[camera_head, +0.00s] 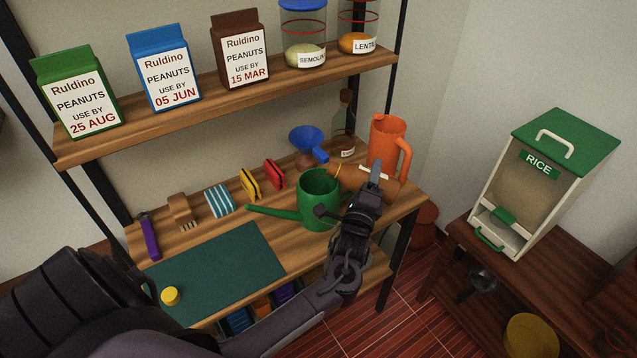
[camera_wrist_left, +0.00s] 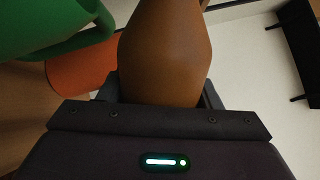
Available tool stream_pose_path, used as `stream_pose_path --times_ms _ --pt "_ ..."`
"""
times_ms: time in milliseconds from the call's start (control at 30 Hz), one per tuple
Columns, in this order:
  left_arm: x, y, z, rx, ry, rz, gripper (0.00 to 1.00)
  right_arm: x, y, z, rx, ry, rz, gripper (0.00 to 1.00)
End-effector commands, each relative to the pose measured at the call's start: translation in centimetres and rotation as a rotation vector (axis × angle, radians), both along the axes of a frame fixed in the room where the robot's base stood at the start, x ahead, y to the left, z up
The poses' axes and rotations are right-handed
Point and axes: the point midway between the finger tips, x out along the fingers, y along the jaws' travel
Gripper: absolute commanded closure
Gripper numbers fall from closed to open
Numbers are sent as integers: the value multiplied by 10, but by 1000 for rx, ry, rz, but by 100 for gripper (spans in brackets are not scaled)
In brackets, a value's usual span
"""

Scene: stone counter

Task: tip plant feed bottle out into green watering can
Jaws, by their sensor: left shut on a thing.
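The green watering can (camera_head: 318,200) stands upright on the wooden worktop, its open top facing up and its spout pointing left. My left gripper (camera_head: 374,178) is just right of the can, shut on the brown plant feed bottle (camera_head: 393,187). The bottle is tipped well over, roughly on its side, with its narrower end toward the can's opening; my gripper hides part of it. In the left wrist view the brown bottle (camera_wrist_left: 165,50) fills the jaws, and the green can (camera_wrist_left: 45,25) shows at upper left. I cannot see any liquid. My right gripper is out of view.
An orange jug (camera_head: 387,140), a blue funnel (camera_head: 306,140) and a glass bottle (camera_head: 344,120) stand behind. Sponges (camera_head: 250,184) and small tools line the back left. A yellow cap (camera_head: 170,296) lies on the green mat (camera_head: 225,268). A shelf (camera_head: 230,100) overhangs the worktop.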

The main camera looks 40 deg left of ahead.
Motion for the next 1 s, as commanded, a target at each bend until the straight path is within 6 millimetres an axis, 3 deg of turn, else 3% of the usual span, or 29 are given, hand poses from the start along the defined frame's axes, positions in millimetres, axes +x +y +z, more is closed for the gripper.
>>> stream_pose_path --times_ms 100,800,900,1000 --pt "1 0 8 119 40 -1 67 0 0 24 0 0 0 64" --pt "-5 18 42 597 223 0 67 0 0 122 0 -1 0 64" --pt "-3 13 26 762 286 -2 67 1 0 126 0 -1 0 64" --pt "-3 11 31 887 329 -2 67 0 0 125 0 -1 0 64"
